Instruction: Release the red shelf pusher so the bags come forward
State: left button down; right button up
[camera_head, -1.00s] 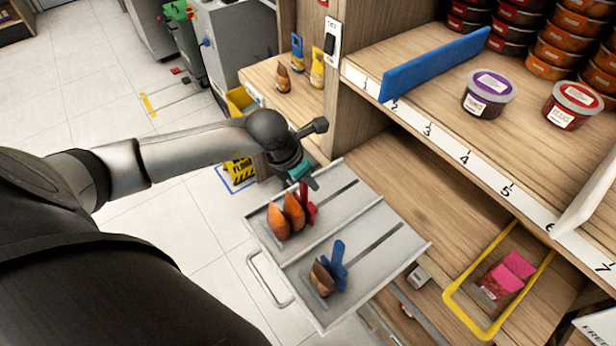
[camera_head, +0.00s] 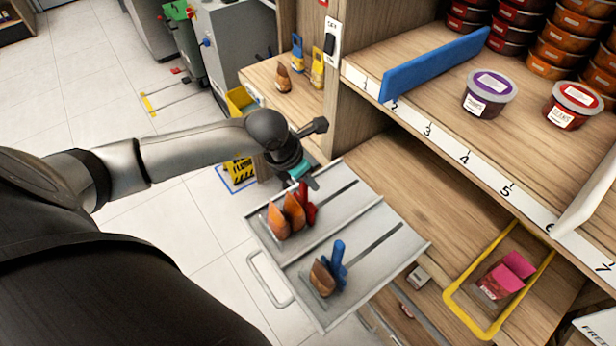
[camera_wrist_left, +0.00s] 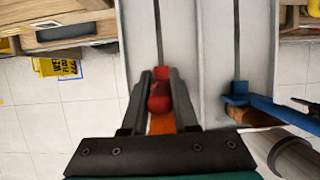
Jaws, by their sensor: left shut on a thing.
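The red pusher (camera_head: 308,207) stands in the left channel of the grey pull-out shelf (camera_head: 345,222), close behind two orange-brown bags (camera_head: 287,213). My left gripper (camera_head: 308,186) is at the top of the red pusher. In the left wrist view my left gripper (camera_wrist_left: 160,100) is shut on the red pusher (camera_wrist_left: 160,88), with a finger on either side of it. An orange bag (camera_wrist_left: 162,125) shows just below it between the fingers. My right gripper is not in view.
A blue pusher (camera_head: 338,265) and a brown bag (camera_head: 321,278) stand in the right channel. Wooden shelves with tubs (camera_head: 488,93) and a blue divider (camera_head: 435,66) rise at the right. A yellow-framed bin (camera_head: 468,312) sits lower right.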

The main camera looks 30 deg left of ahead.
pick_arm(q)
jog(key=w+d+b, duration=0.3)
jog(key=w+b, duration=0.1)
jog(key=w, duration=0.3)
dwell(0.3)
jog(key=c, duration=0.7)
grip_release()
jog(key=shift+a+r, duration=0.1)
jog(key=v, duration=1.5)
jog(key=shift+s, duration=0.15)
